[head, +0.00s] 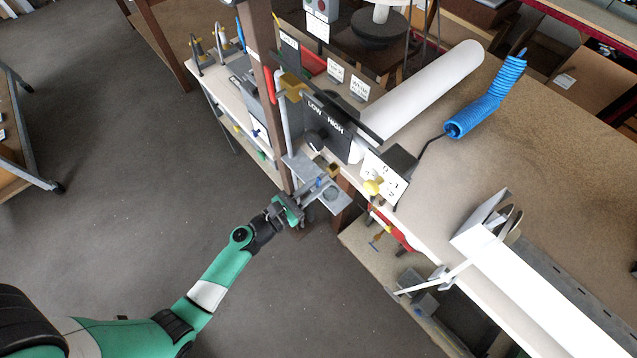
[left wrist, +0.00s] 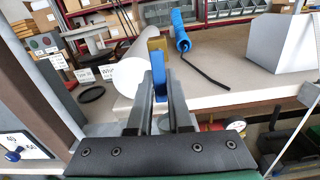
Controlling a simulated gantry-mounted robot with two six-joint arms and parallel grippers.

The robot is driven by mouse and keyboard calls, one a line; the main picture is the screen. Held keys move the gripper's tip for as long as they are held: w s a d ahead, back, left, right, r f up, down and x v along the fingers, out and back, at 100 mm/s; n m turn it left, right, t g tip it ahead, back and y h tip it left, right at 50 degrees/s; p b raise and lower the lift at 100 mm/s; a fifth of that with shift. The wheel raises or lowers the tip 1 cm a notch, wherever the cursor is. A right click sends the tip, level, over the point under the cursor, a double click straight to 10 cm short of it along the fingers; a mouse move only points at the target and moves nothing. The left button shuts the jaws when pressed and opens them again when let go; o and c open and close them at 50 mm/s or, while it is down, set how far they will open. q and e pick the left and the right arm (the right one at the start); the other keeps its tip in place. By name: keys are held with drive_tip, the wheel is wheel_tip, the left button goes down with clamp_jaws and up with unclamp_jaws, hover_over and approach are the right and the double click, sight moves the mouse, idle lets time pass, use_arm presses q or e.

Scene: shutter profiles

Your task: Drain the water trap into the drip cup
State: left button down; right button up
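My left gripper (head: 312,188) is at a small grey bracket (head: 333,203) off the bench's near edge. In the left wrist view its two dark fingers (left wrist: 159,76) stand on either side of a narrow blue piece (left wrist: 160,90), a small gap apart; I cannot tell whether they grip it. The blue piece also shows small in the head view (head: 319,183). A brass-coloured block (left wrist: 158,47) stands just beyond it. A small round grey cup-like item (head: 330,193) sits on the bracket. I cannot clearly make out the water trap's bowl. My right gripper is out of view.
A black LOW/HIGH panel (head: 328,125) and a white roll (head: 425,88) stand behind the bracket. A coiled blue hose (head: 487,97) lies on the bench. A red fitting (head: 392,229) hangs at the bench edge to the right.

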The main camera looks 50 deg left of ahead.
use_arm(q)
drive_tip(key=shift+m, duration=0.3)
drive_tip(key=shift+a+r+m+b, duration=0.45)
drive_tip(key=shift+m+b, duration=0.45)
drive_tip(key=shift+m, duration=1.75)
drive_tip(key=shift+a+r+m+b, duration=0.4)
drive_tip(key=shift+m+b, duration=0.5)
drive_tip(key=shift+m, duration=1.8)
drive_tip(key=shift+a+r+m+b, duration=0.45)
drive_tip(key=shift+m+b, duration=0.45)
drive_tip(key=shift+m, duration=1.75)
drive_tip(key=c, duration=0.8)
unclamp_jaws()
drive_tip(key=shift+c, duration=0.2)
